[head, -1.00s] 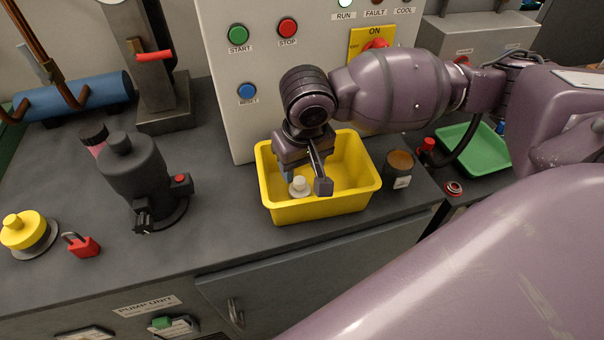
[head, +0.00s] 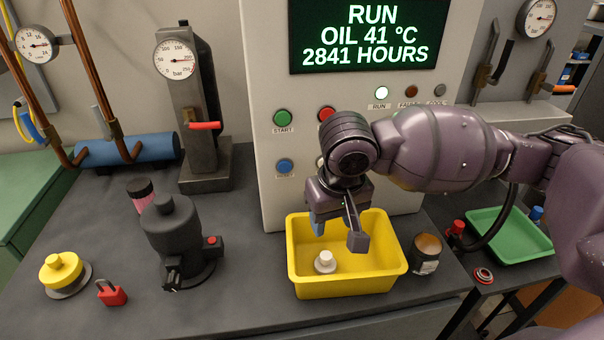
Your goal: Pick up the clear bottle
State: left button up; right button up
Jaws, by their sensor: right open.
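A small round white-capped object (head: 325,262) stands inside the yellow bin (head: 345,286). It may be the clear bottle seen from above; its body is hard to make out. My right gripper (head: 338,234) is over the bin, pointing down, with its fingers apart and nothing between them. Its fingertips are above the white cap and do not appear to touch it. My left gripper is not in view.
A jar with brown contents (head: 427,254) stands right of the bin. A green tray (head: 512,238) lies farther right. Left are a dark pump-like device (head: 172,238), a red padlock (head: 111,293) and a yellow knob (head: 61,269). The control cabinet (head: 268,100) stands behind.

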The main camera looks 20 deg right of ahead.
aim_at(427, 247)
jog(key=k+l+z, duration=0.25)
jog(key=z, duration=0.25)
jog(key=k+l+z, duration=0.15)
jog(key=l+z, duration=0.35)
